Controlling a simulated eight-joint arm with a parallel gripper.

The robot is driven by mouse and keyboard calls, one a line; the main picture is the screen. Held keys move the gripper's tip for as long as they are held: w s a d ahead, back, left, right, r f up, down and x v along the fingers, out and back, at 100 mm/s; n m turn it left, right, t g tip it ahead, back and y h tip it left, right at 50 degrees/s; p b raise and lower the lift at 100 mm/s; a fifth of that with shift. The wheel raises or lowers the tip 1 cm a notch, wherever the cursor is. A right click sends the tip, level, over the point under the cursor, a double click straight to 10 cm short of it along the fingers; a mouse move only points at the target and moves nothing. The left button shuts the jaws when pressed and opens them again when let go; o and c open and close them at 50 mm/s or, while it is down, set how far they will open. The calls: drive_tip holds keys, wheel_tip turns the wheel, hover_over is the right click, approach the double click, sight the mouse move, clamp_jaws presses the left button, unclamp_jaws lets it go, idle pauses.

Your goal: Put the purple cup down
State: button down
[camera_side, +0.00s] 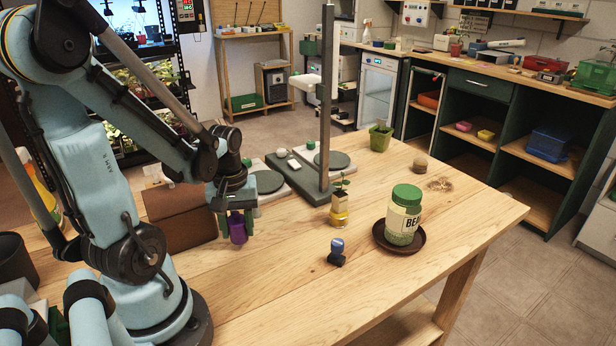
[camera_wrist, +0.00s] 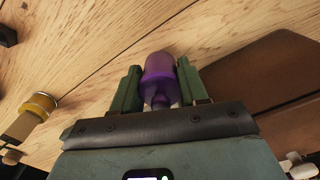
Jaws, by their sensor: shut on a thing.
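The purple cup (camera_side: 238,228) is between the green fingers of my gripper (camera_side: 236,222), at the left part of the wooden table. In the wrist view the purple cup (camera_wrist: 160,78) shows between the two green fingers of my gripper (camera_wrist: 160,88), which is shut on it. Wood tabletop shows behind it. I cannot tell whether the cup's lower end touches the table.
A brown box (camera_side: 180,215) stands close left of my gripper. A grey stand with a post (camera_side: 325,110) is behind it. A seedling in a yellow-banded pot (camera_side: 339,208), a small blue-topped object (camera_side: 336,250) and a jar (camera_side: 403,215) on a brown saucer (camera_side: 384,240) stand right.

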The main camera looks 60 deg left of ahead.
drive_tip(key=shift+f, duration=0.75)
drive_tip(key=shift+f, duration=0.15)
drive_tip(key=c, duration=0.6)
unclamp_jaws()
drive_tip(key=shift+r, duration=6)
drive_tip(key=w+d+m+t, duration=0.2)
drive_tip(key=w+d+m, duration=0.1)
drive_tip(key=d+m, duration=0.1)
drive_tip(key=w+d+m+t, duration=0.2)
drive_tip(key=w+d+m, duration=0.1)
drive_tip(key=d+m, duration=0.2)
drive_tip(key=w+d+m+t, duration=0.3)
drive_tip(key=d+m, duration=0.1)
drive_tip(key=d, duration=0.1)
drive_tip(key=shift+w+d+r, duration=0.15)
drive_tip(key=shift+w+r, duration=0.1)
drive_tip(key=shift+w, duration=0.05)
